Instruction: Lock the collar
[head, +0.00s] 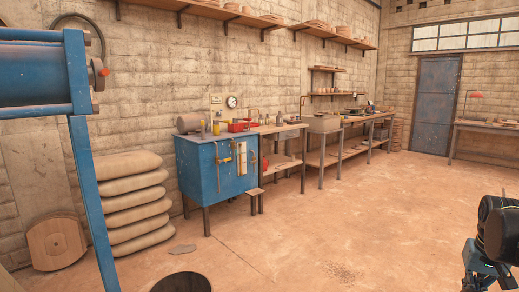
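A blue machine frame (40,72) with long horizontal bars stands close at the left, cut off by the picture edge. A grey round fitting (97,75) with a small reddish tip sits at its right end, and a dark hose loops above it. I cannot tell whether this fitting is the collar, and I see no other part that is clearly a collar. A dark part of my arm (497,228) shows at the lower right, far from the blue frame. My gripper cannot be made out.
A blue cabinet (205,180) with yellow pipes and a gauge above stands by the wall, beside workbenches (325,124). Stacked sacks (128,205), a round wooden plate (57,242) and a dark bucket (182,283) are at the left. The middle floor is clear.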

